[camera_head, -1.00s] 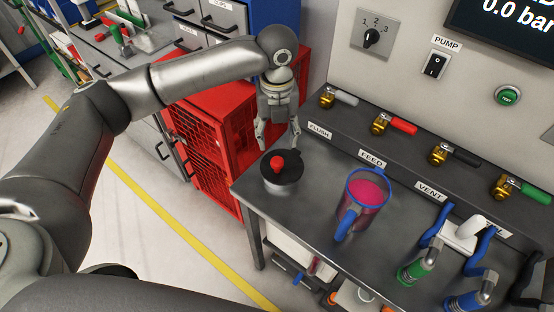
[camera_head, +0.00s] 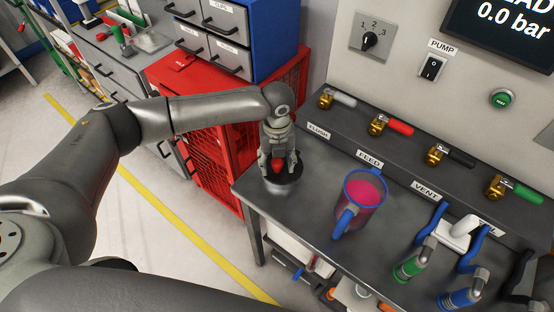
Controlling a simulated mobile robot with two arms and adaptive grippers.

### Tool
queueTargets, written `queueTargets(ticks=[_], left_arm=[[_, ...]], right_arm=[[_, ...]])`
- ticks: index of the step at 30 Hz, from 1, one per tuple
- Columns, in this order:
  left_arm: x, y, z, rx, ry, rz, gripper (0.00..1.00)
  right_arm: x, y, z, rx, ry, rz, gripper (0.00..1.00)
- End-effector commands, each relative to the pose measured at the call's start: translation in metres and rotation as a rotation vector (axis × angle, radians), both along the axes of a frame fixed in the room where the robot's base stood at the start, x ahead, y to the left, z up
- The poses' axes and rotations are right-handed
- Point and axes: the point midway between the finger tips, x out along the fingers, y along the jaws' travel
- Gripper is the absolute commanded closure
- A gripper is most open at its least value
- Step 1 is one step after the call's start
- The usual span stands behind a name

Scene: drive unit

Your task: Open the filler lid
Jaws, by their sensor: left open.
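The filler lid (camera_head: 284,180) is a round black cap with a red knob (camera_head: 278,165) on top. It sits at the left corner of the grey metal bench and is partly hidden by my gripper. My left gripper (camera_head: 279,169) points down over the lid, its fingers open on either side of the red knob. I cannot tell whether the fingers touch the knob. My right gripper is not in view.
A blue-rimmed jug (camera_head: 346,221) with pink liquid stands right of the lid. Several valves with coloured handles, such as the red one (camera_head: 397,127), line the raised ledge behind. Green and blue hose fittings (camera_head: 408,266) stand at the right. A red mesh cabinet (camera_head: 200,150) is behind my left arm.

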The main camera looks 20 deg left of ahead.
Motion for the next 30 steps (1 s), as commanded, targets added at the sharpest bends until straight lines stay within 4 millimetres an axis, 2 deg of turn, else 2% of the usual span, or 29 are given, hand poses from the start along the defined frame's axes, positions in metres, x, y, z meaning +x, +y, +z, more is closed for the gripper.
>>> queueTargets(ticks=[2, 14, 21, 30], left_arm=[[0.000, 0.000, 0.000, 0.000, 0.000, 0.000, 0.48], [0.000, 0.000, 0.000, 0.000, 0.000, 0.000, 0.99], [0.001, 0.000, 0.001, 0.000, 0.000, 0.000, 1.00], [0.012, -0.001, 0.007, -0.002, -0.003, 0.001, 1.00]], right_arm=[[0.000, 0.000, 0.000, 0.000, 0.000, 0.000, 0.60], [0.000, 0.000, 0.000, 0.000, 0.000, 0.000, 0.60], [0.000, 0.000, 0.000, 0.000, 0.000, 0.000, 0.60], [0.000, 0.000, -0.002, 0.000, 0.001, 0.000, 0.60]])
